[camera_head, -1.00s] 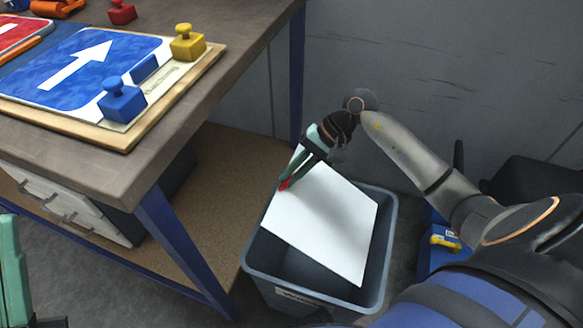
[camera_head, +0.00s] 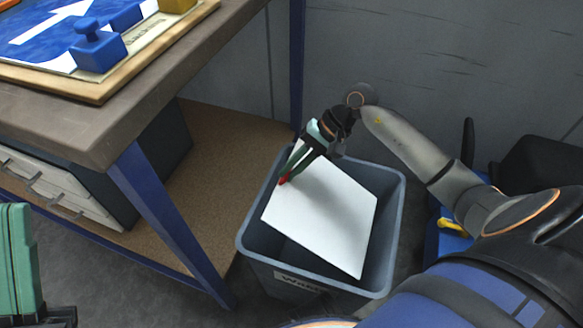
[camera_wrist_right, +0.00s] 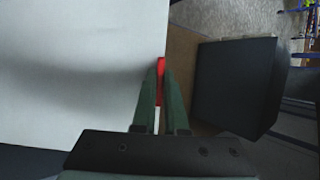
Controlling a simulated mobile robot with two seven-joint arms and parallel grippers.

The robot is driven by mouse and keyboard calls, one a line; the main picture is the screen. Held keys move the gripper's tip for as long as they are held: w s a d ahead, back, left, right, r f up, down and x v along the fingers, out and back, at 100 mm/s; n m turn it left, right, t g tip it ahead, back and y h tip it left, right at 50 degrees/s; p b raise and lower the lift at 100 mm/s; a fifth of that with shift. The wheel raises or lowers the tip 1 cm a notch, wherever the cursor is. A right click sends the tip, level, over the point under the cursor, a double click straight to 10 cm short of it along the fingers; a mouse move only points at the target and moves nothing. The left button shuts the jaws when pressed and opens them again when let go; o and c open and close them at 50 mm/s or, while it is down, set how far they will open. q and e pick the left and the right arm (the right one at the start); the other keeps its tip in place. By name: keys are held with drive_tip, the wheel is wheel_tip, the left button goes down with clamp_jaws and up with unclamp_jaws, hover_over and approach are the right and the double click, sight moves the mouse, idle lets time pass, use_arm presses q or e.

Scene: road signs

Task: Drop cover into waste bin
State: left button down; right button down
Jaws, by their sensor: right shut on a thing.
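The cover is a flat white sheet (camera_head: 325,215), tilted over the mouth of the grey waste bin (camera_head: 255,250) in the head view. Whether the cover touches the bin inside cannot be told. My left gripper (camera_head: 25,265) is partly in view at the lower left; its fingertips are not clear.
A workbench (camera_head: 125,105) with a blue arrow sign (camera_head: 40,30) and a blue-handled block (camera_head: 97,48) stands at the left. Its blue leg (camera_head: 165,215) is close to the bin. A grey wall (camera_head: 420,70) is behind. A blue box with a yellow item (camera_head: 453,228) is right of the bin.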

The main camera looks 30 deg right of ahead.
drive_tip(key=c, duration=0.9)
unclamp_jaws()
drive_tip(key=shift+o, duration=0.5)
drive_tip(key=o, duration=0.7)
drive_tip(key=shift+r+p, duration=2.2)
drive_tip(key=shift+r, duration=2.8)
